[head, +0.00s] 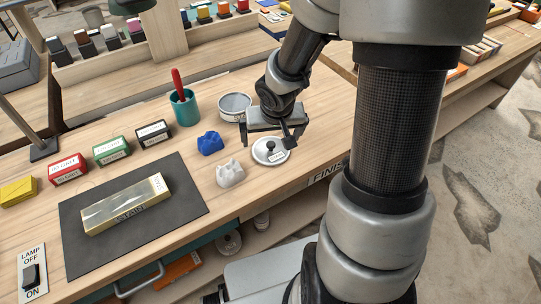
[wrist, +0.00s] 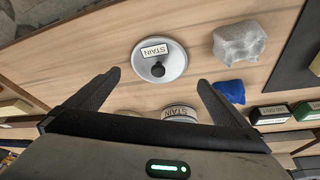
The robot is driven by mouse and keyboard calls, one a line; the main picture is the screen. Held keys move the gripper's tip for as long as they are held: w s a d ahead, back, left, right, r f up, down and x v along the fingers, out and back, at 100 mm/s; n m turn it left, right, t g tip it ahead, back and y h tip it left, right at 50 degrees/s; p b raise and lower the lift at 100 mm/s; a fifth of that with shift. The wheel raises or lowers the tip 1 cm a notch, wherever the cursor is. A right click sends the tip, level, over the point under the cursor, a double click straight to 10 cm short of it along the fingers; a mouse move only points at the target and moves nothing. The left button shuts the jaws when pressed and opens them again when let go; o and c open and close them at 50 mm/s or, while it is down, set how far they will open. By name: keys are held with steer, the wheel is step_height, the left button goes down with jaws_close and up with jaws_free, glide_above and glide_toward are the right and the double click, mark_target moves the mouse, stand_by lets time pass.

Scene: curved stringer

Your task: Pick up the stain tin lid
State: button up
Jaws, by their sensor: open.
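The stain tin lid (head: 271,151) is a round pale disc with a dark knob and a label, lying flat on the bench near its front edge. It also shows in the wrist view (wrist: 160,62), where its label reads STAIN. My gripper (head: 268,136) is just above and behind the lid in the head view. In the wrist view my gripper (wrist: 158,82) has its two fingers spread wide and empty, with the lid ahead between and beyond the fingertips. The open stain tin (head: 235,106) stands behind and left of the lid, partly hidden in the wrist view.
A white crumpled cloth (head: 230,174) and a blue one (head: 210,143) lie left of the lid. A teal cup (head: 185,108) holds a red-handled tool. A dark mat (head: 190,190) bears a pale gold block (head: 126,204). The bench right of the lid is clear.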

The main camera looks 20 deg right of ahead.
mark_target(271, 145)
steer(key=b+x, duration=0.1)
steer(key=x, duration=0.1)
steer(key=b+x, duration=0.1)
steer(key=x, duration=0.2)
steer(key=shift+s+d+f+b, duration=0.1)
steer(key=shift+s+b, duration=0.15)
steer(key=shift+b, duration=0.1)
steer(key=shift+w+f, duration=0.25)
steer(key=shift+f, duration=0.15)
steer(key=shift+r, duration=0.1)
steer(key=c, duration=0.8)
